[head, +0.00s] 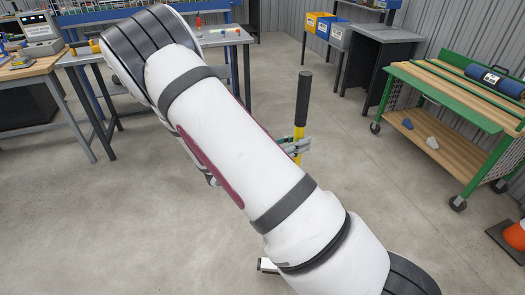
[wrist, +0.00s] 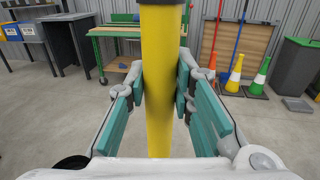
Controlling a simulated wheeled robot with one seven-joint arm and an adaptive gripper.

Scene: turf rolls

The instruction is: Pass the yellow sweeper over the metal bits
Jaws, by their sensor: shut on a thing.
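The yellow sweeper (head: 299,133) stands about upright in the head view, with a black grip (head: 303,98) on top of its yellow pole. My gripper (head: 296,146) is shut on the pole, below the black grip. In the wrist view the teal finger pads of my gripper (wrist: 160,88) press on both sides of the yellow pole of the sweeper (wrist: 162,120). My arm hides the sweeper's lower end in the head view. I cannot make out any metal bits on the floor in either view.
A green cart (head: 440,95) on wheels stands at the right, with an orange cone (head: 515,236) near the right edge. Workbenches (head: 35,72) stand at the left. Cones (wrist: 235,75) and a grey bin (wrist: 298,72) show in the wrist view. The middle concrete floor (head: 365,180) looks clear.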

